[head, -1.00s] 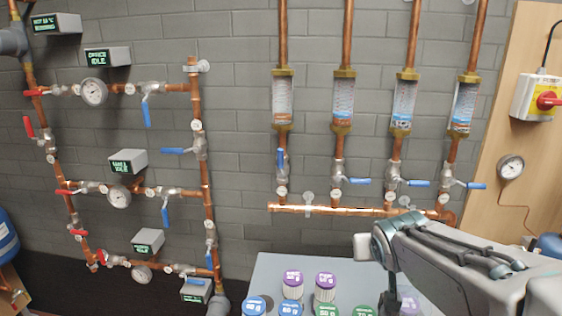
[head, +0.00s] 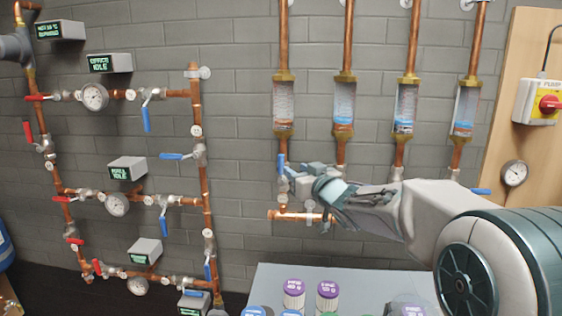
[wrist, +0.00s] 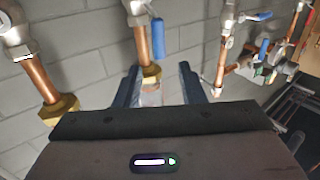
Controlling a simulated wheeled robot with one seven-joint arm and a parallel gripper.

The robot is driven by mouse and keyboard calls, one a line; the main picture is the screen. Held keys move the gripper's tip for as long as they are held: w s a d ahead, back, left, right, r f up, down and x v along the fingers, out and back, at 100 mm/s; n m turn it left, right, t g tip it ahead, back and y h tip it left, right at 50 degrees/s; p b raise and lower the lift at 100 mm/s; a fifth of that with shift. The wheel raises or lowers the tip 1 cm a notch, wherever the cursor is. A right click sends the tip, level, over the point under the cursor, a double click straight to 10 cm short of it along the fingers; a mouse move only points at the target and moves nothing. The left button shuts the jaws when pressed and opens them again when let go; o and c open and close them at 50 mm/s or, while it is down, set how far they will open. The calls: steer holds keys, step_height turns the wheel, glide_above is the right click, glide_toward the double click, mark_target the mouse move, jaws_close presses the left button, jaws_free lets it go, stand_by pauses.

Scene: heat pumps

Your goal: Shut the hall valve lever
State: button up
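No label reading "hall" is legible to me. My gripper (head: 296,172) is at the leftmost of the right-hand row of vertical copper pipes. That pipe's valve has a blue lever (head: 281,163) pointing up along the pipe. In the wrist view, which looks inverted, the blue lever (wrist: 158,38) lies beside the copper pipe, ahead of the fingertips. The two fingers of my gripper (wrist: 158,72) are spread apart with nothing gripped. The pipe's brass fitting (wrist: 150,76) shows between them. My arm hides most of the other valves in that row.
Left, a pipe manifold carries red and blue levers, gauges (head: 95,97) and display boxes, one reading "OFFICE IDLE" (head: 110,63). Below my arm, a grey table (head: 268,280) holds purple-capped canisters (head: 293,287).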

mark_target(283, 162)
steer(key=p+x, duration=0.1)
steer(key=x, duration=0.8)
steer(key=shift+w+a, duration=0.15)
steer(key=shift+w, duration=0.2)
jaws_close()
